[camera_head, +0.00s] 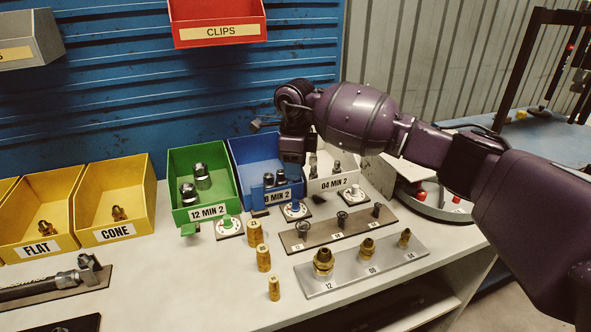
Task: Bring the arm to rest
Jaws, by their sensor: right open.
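My right arm (355,112) is purple and comes in from the right edge, reaching across above the workbench. The arm hides part of the bins and the wall behind. My left gripper is not in view.
The workbench (170,290) carries a green bin (208,212), yellow bins (115,235), brass pieces (263,257), a dark fitting plate (310,242) and a silver plate (390,262). A red CLIPS bin (218,12) hangs above. A round tray (445,207) sits under the forearm.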

